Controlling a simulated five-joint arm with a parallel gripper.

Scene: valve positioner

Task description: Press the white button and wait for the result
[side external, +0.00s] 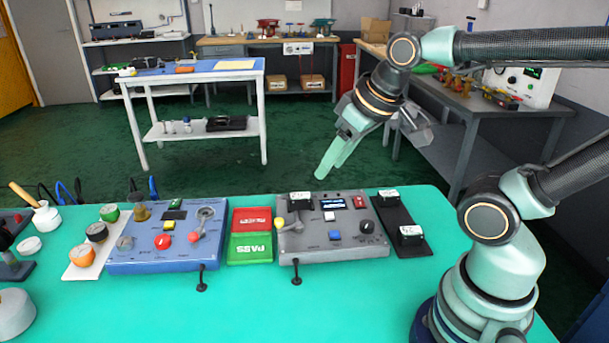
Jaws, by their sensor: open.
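The white button (329,216) is a small square on top of the grey control box (318,250), just below a lit dark display (334,204). The display's text is too small to read. The box also carries a blue button (335,236), a red switch (359,202), a black knob (367,226) and a lever with a yellow knob (279,222). A dark block with a white label (299,197) sits at its back left. My gripper (333,165) is open and empty, fingers pointing down and left, apart from the box and above its back edge in the picture.
A blue control box (150,262) stands at the left. A red and green plate (250,247) marked PASS lies between the boxes. A black strip (401,226) with labelled blocks lies at the right. Pots and jars crowd the table's left end. The front middle is mostly clear.

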